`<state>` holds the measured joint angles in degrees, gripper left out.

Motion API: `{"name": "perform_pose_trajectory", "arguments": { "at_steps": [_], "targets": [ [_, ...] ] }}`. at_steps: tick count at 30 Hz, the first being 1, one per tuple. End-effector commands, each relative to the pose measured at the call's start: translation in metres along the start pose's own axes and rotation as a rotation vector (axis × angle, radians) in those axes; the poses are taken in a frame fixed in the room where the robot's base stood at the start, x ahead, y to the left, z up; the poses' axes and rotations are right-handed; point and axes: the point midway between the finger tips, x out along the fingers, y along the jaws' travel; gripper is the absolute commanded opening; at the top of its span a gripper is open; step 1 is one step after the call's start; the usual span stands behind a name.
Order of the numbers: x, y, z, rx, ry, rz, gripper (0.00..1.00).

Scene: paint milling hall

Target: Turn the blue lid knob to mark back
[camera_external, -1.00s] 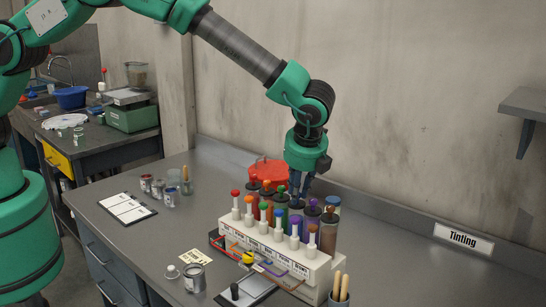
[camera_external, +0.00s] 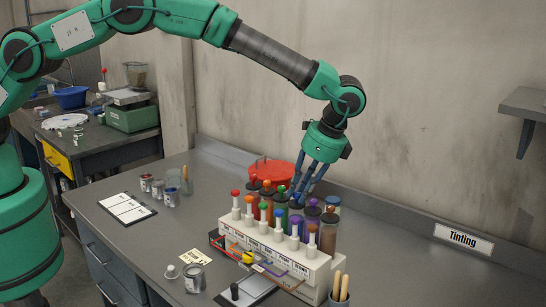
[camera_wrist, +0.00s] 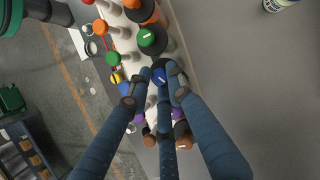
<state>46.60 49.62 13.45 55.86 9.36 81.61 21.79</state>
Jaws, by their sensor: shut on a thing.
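The rack (camera_external: 240,228) holds a front row of white pumps with coloured knobs and a back row of paint canisters with coloured lids. My three-fingered gripper (camera_external: 297,198) is over the back row, between the green and purple lids, leaning down from the upper right. In the wrist view its fingertips (camera_wrist: 158,83) are shut around the blue lid knob (camera_wrist: 160,75). A small pale line shows on the knob's top; the fingers hide part of its sides. In the external view the fingers largely hide this knob. I cannot read the rack's position marks.
The green lid (camera_wrist: 147,37) is close beside the fingers, and purple and brown lids are on the other side. The blue pump knob (camera_external: 278,217) stands in front.

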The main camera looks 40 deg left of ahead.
Motion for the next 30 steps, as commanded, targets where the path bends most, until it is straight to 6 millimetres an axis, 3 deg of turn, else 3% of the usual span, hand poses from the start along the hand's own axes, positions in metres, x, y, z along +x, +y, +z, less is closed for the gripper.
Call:
{"name": "perform_pose_trajectory", "arguments": {
  "at_steps": [2,30],
  "targets": [
    [-0.0013,-0.0075,0.0029,-0.071,0.0,0.023,0.0],
    [0.0052,-0.0073,0.0063,-0.825,-0.01,0.339,0.0]
  ]
}}
